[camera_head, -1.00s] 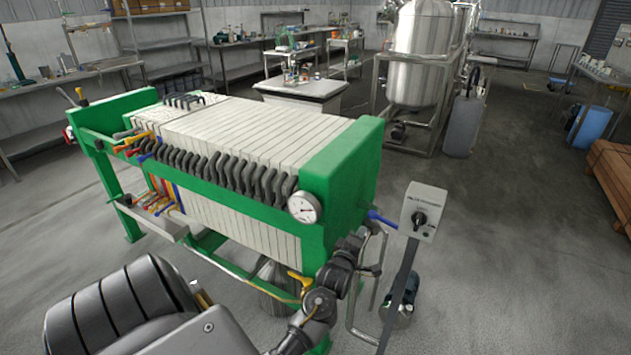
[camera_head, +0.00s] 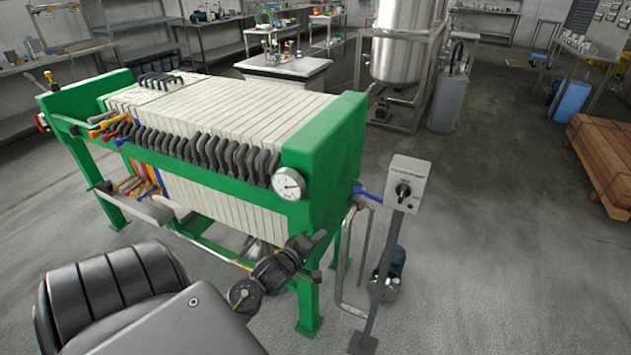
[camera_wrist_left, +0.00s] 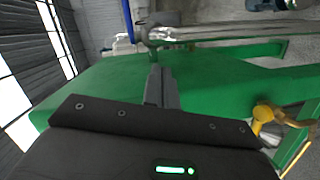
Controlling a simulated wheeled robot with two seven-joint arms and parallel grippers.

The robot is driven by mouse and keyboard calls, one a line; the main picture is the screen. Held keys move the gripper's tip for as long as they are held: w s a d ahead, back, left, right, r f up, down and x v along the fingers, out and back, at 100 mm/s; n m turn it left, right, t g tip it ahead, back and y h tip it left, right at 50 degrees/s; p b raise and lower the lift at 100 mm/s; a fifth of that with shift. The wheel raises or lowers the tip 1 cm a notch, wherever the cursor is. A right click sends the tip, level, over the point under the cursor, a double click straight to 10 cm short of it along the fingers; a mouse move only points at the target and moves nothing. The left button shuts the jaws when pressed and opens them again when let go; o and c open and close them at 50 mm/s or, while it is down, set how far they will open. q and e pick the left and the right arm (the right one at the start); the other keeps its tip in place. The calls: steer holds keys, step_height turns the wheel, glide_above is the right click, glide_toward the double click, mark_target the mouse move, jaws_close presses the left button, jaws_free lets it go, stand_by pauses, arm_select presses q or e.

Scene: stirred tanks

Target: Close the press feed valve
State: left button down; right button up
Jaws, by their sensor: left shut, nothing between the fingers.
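The filter press (camera_head: 325,130) has a green frame and a pack of pale plates. A blue lever (camera_head: 367,194) sticks out from its right end, beside a bent metal pipe (camera_head: 366,245). The lever also shows at the top of the left wrist view (camera_wrist_left: 128,20). A yellow handle (camera_wrist_left: 262,113) is low on the right in that view. I cannot tell which handle is the feed valve. My left gripper (camera_head: 320,238) is shut and empty, in front of the green end frame and below and left of the blue lever. My right gripper is out of view.
A grey switch box (camera_head: 408,183) on a post stands right of the press. A round gauge (camera_head: 289,184) is on the press corner. A steel tank (camera_head: 402,45) stands behind. The floor at right is clear up to the wooden crates (camera_head: 605,160).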

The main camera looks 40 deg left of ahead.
arm_select(q)
steer(key=s+d+f+m+g+p, duration=0.1)
steer(key=s+d+f+m+g, duration=0.1)
steer(key=f, duration=0.6)
steer(key=s+d+f+m+g+p, duration=0.1)
steer(key=s+f+m+g, duration=0.1)
steer(key=f, duration=0.5)
steer(key=w+d+r+m+t, duration=0.1)
steer(key=w+r+m, duration=0.1)
steer(key=r, duration=0.5)
steer(key=w+d+r+m+t, duration=0.1)
steer(key=w+r+m, duration=0.2)
steer(key=r+m, duration=0.2)
steer(key=w+d+r+m+t, duration=0.1)
steer(key=w+r+m, duration=0.2)
steer(key=r, duration=0.7)
steer(key=shift+w+d+r+m+t+h+p, duration=0.15)
steer(key=shift+d+m+t+h+p, duration=0.25)
steer(key=shift+m, duration=0.3)
steer(key=p, duration=0.2)
glide_toward(379, 201)
steer(key=x, duration=0.7)
steer(key=shift+a, duration=0.1)
